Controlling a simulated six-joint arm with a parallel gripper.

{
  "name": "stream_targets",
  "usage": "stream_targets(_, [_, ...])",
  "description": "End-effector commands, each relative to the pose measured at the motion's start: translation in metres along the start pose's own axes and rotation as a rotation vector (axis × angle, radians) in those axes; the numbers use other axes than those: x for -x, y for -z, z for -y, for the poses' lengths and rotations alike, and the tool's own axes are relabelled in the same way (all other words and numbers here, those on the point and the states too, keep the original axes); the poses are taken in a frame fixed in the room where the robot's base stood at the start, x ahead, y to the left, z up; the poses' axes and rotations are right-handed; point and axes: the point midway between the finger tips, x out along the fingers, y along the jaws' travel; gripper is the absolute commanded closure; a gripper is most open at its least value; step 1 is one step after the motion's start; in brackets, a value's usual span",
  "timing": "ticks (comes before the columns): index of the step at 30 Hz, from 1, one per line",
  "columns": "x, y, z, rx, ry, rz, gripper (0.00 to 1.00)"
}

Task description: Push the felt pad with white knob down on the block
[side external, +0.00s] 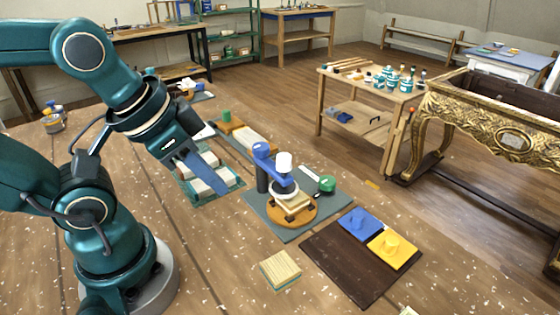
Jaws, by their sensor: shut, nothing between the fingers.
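A white knob (284,160) stands upright at the end of a blue arm on a dark post (262,178). Below the knob is a round pad (284,187) with a pale edge. A pale wooden block (297,205) sits under the pad on a round orange-brown base (294,217). I cannot tell whether the pad touches the block. My gripper (224,190) is shut and empty. It is to the left of the post, apart from knob and pad, in front of a green tray of pale blocks.
The press stands on a grey mat (260,226). A green knob (327,184) and white bar (309,173) lie on its right part. The green tray (190,200) is behind my gripper. A dark board (325,260) with blue and yellow knobbed pads and a small wood stack (280,270) are in front.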

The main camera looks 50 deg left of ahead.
Motion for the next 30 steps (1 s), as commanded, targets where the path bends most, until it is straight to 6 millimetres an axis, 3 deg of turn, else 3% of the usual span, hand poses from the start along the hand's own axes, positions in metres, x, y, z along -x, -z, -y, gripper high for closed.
stream_targets(5, [0.020, 0.015, 0.004, -0.286, 0.008, 0.020, 1.00])
stream_targets(15, [0.049, 0.068, 0.016, -0.861, -0.032, 0.151, 1.00])
stream_targets(23, [0.048, 0.108, 0.024, -1.203, -0.113, 0.252, 1.00])
stream_targets(30, [0.028, 0.139, 0.030, -1.427, -0.209, 0.334, 1.00])
